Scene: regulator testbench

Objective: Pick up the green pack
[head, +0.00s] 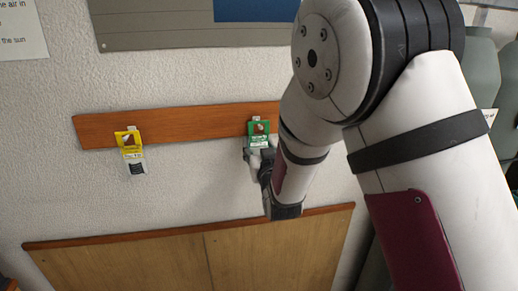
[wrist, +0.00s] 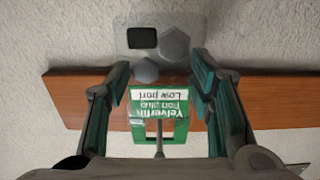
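The green pack (head: 259,129) hangs at the right part of a wooden rail on the wall. In the wrist view the green pack (wrist: 160,112) appears upside down, with a white label strip and a cutout where a thin peg (wrist: 159,143) shows. My gripper (wrist: 162,82) is open, with one finger on each side of the pack and visible gaps between. In the head view my gripper (head: 258,158) is at the pack's lower part and partly hides it.
A yellow pack (head: 128,138) hangs farther left on the wooden rail (head: 195,121). A grey panel (wrist: 190,22) with a dark square and hexagonal shapes shows beyond the pack; I cannot tell if it belongs to it. A wooden panel (head: 130,265) is below, a board (head: 150,20) above.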

